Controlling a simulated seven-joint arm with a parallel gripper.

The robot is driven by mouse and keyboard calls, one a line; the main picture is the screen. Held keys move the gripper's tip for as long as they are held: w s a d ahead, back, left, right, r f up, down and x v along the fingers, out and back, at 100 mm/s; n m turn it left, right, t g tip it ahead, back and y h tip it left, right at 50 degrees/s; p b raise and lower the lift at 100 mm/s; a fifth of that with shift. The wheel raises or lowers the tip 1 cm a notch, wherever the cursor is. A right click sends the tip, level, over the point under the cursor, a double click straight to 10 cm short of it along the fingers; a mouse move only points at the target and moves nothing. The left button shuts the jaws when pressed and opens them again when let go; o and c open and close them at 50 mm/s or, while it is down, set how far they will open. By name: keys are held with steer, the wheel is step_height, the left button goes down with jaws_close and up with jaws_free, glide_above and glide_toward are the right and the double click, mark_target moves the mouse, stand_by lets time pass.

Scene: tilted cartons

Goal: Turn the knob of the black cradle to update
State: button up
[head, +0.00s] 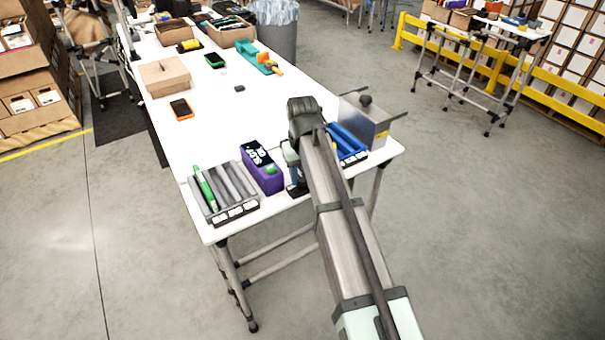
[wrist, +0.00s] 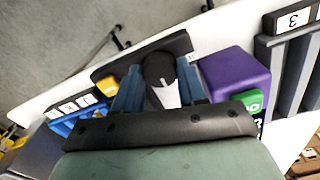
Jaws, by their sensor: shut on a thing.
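The black cradle (wrist: 108,70) lies at the table edge in the wrist view. In the head view, a bit of its dark base (head: 296,191) shows beside my arm. Its black round knob (wrist: 157,67) has a white pointer that aims down and slightly right in the wrist picture. My gripper (wrist: 159,82) has its blue fingers on both sides of the knob, shut on it. In the head view my gripper (head: 293,172) is mostly hidden behind my arm. I cannot read any "update" mark; a small pale label sits at the cradle's right end.
A purple box (head: 268,179) stands close left of my gripper, with a grey slotted tray (head: 235,206) beyond it. A blue tray (head: 350,143) and a metal box (head: 362,125) stand to the right. The table's middle (head: 215,130) is mostly clear.

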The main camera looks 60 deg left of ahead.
mark_target(303, 177)
steer(key=m, duration=0.4)
steer(key=shift+m, duration=0.3)
steer(key=m, duration=0.4)
steer(key=shift+m, duration=0.3)
steer(key=o, duration=1.1)
steer(key=shift+c, duration=0.2)
step_height(303, 177, up, 14)
